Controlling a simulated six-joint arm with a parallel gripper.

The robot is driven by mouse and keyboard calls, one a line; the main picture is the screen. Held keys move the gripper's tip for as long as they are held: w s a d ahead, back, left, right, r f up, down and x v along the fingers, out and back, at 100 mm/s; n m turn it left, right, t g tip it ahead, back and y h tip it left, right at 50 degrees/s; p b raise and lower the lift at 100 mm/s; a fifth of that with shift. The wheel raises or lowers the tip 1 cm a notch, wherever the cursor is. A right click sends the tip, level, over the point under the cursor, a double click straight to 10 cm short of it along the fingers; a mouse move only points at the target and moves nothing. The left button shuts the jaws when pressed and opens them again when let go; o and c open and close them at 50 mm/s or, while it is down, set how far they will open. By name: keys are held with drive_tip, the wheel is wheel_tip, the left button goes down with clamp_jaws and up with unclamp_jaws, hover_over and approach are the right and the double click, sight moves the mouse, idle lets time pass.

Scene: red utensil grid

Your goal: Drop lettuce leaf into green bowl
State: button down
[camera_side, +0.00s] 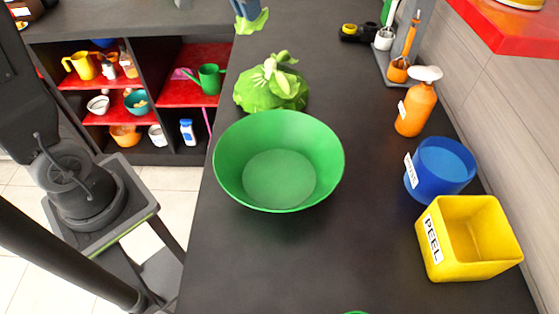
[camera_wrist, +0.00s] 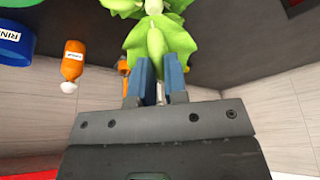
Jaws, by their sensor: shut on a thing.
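My gripper (camera_side: 247,8) is at the top edge of the side view, shut on a light green lettuce leaf (camera_side: 253,23) that hangs below its blue fingers. In the wrist view the leaf (camera_wrist: 155,42) sits between the fingertips (camera_wrist: 160,75). The green bowl (camera_side: 228,185) stands on the dark counter, open and empty, nearer the side camera than my gripper. A green lettuce head (camera_side: 270,92) rests just behind the bowl. The held leaf is above and behind this head in the picture, apart from the bowl.
An orange bottle (camera_side: 416,108), a blue container (camera_side: 440,168) and a yellow box marked PEEL (camera_side: 478,245) stand along the right side. Utensils hang on a stand (camera_side: 397,70) at the back right. Shelves (camera_side: 150,95) stand at the left.

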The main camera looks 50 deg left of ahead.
idle(0.5)
drive_tip(key=s+d+f, duration=0.1)
drive_tip(key=s+d, duration=0.5)
drive_tip(key=d, duration=0.5)
drive_tip(key=s+d+f, duration=0.1)
drive_tip(key=s+d, duration=0.6)
drive_tip(key=d, duration=0.4)
drive_tip(key=shift+w+d+f, duration=0.1)
drive_tip(key=shift+f, duration=1.4)
drive_tip(key=shift+w+d+f, duration=0.1)
drive_tip(key=shift+f, duration=1.35)
drive_tip(key=c, duration=1.1)
unclamp_jaws()
drive_tip(key=shift+r, duration=0.15)
drive_tip(key=v, duration=1.3)
drive_tip(key=shift+s+r, duration=0.15)
drive_tip(key=shift+r, duration=0.15)
